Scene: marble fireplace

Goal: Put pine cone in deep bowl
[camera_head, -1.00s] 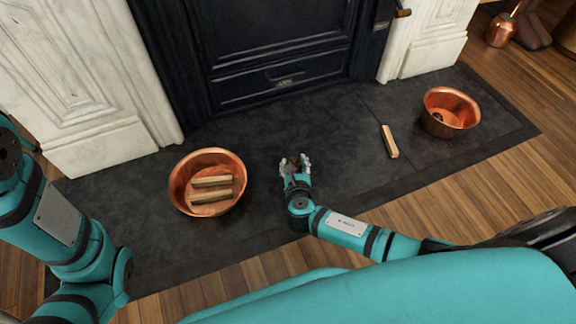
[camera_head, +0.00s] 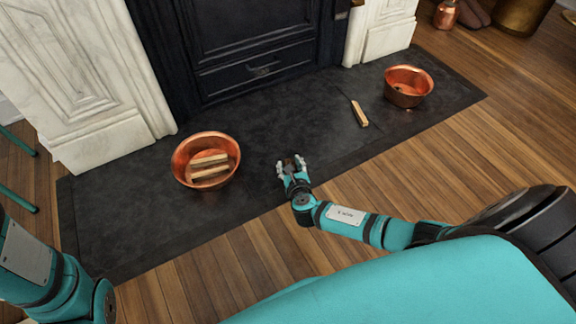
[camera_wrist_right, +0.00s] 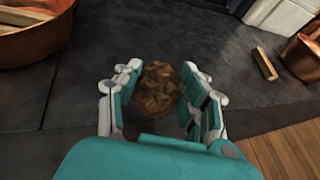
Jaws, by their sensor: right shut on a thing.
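My right gripper (camera_head: 291,168) is shut on the brown pine cone (camera_wrist_right: 158,88), which sits between its fingers in the right wrist view. In the head view the gripper is over the dark hearth, to the right of the left copper bowl (camera_head: 205,143) and apart from it. That bowl holds two pieces of wood (camera_head: 210,172). A second copper bowl (camera_head: 406,99), smaller and steep-sided, stands farther right with a small dark thing inside, too small to identify. I cannot tell for certain which bowl is the deep one. My left arm shows at the lower left; its gripper is out of view.
A single wood stick (camera_head: 360,114) lies on the dark hearth slab (camera_head: 290,125) left of the right bowl. The black fireplace front (camera_head: 262,50) and white marble pillars stand behind. Wooden floor (camera_head: 450,150) lies in front. The hearth between gripper and stick is clear.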

